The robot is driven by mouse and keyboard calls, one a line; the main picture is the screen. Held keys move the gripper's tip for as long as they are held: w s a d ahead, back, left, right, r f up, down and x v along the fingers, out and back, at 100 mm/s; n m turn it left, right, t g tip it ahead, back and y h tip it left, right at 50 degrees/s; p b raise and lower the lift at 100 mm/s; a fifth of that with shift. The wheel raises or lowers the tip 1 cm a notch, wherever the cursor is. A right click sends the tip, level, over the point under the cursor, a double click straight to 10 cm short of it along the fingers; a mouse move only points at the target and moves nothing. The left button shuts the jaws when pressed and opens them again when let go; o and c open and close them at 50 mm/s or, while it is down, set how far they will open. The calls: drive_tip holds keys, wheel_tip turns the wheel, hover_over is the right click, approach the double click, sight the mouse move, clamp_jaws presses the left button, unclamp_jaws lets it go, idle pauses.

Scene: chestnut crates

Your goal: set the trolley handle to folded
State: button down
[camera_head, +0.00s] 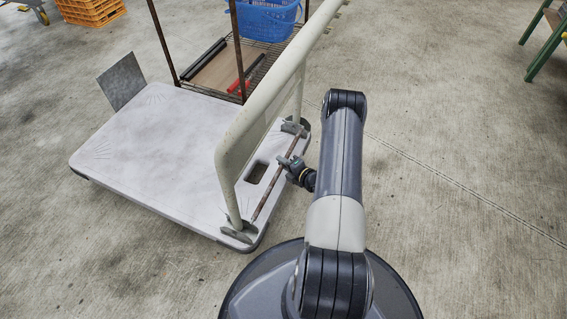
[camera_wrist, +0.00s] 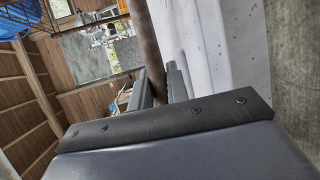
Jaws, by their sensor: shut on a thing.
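The trolley has a pale grey platform (camera_head: 150,150) with a dark oblong slot near its right end. Its cream tube handle (camera_head: 262,105) stands up from two grey brackets at that end, so it is raised and not lying on the platform. A rusty brown bar (camera_head: 268,194) runs low between the brackets. My gripper (camera_head: 286,163) is at the middle of this bar, shut on it. In the wrist view the brown bar (camera_wrist: 147,38) passes between the two dark fingers of my gripper (camera_wrist: 160,82). The exact contact is partly hidden by the fingers.
Behind the platform stands a rusty wire rack (camera_head: 268,58) with a blue basket (camera_head: 266,18) on it. A grey plate (camera_head: 121,80) stands at the platform's far left edge. An orange crate (camera_head: 92,10) lies at the back left.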

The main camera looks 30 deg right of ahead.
drive_tip(key=shift+f+b, duration=0.65)
drive_tip(key=shift+r, duration=0.15)
drive_tip(key=shift+r+p, duration=0.15)
drive_tip(key=shift+p, duration=0.2)
drive_tip(key=shift+g, duration=0.3)
drive_tip(key=shift+w, duration=0.1)
idle(0.4)
drive_tip(key=c, duration=1.4)
unclamp_jaws()
drive_tip(key=shift+o, duration=0.2)
